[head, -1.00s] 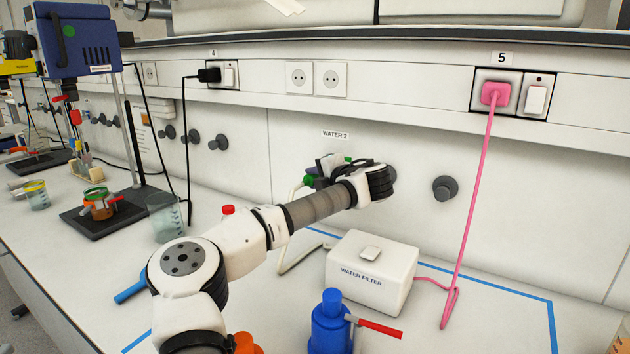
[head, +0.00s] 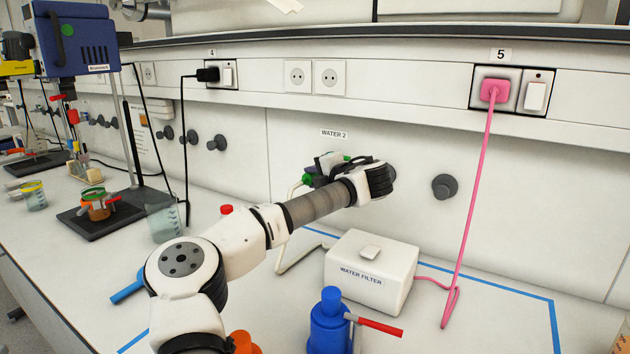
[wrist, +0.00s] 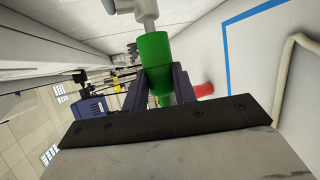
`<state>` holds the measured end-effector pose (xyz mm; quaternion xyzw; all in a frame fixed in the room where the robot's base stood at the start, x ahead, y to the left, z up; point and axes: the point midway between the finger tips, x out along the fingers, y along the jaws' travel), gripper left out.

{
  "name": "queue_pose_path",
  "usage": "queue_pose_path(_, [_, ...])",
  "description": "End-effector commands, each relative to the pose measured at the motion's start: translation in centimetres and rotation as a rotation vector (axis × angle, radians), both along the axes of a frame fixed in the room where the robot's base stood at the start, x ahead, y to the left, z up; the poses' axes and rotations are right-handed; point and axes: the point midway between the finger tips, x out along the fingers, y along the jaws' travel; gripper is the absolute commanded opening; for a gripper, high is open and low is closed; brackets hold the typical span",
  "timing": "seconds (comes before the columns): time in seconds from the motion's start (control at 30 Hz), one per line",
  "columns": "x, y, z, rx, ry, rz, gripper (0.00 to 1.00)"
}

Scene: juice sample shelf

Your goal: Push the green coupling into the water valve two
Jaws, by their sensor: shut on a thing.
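The green coupling (wrist: 156,52) is between the fingers of my gripper (wrist: 158,88) in the wrist view, and the gripper is shut on it. A pale grey fitting (wrist: 147,12) meets the coupling's far end; I cannot tell how deeply they engage. In the head view my gripper (head: 318,174) is at the wall below the "WATER 2" label (head: 334,133). A bit of the green coupling (head: 307,179) shows at its left. My arm and gripper hide most of the water valve two there.
A white water filter box (head: 370,272) stands on the bench with a cream hose (head: 287,262) running behind it. A blue bottle (head: 330,322) and a red-handled tool (head: 380,328) are in front. A pink cable (head: 472,200) hangs at the right. A dark wall knob (head: 444,187) is right of my arm.

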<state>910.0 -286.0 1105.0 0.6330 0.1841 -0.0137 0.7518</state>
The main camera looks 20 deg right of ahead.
Motion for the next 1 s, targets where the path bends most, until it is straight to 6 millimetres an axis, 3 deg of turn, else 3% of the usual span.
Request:
queue_pose_path(0.87, [0.9,-1.1,0.0,0.0,0.0,0.0,0.0])
queue_pose_path(0.9, [0.9,-1.1,0.0,0.0,0.0,0.0,0.31])
queue_pose_path(1.0, [0.9,-1.1,0.0,0.0,0.0,0.0,0.44])
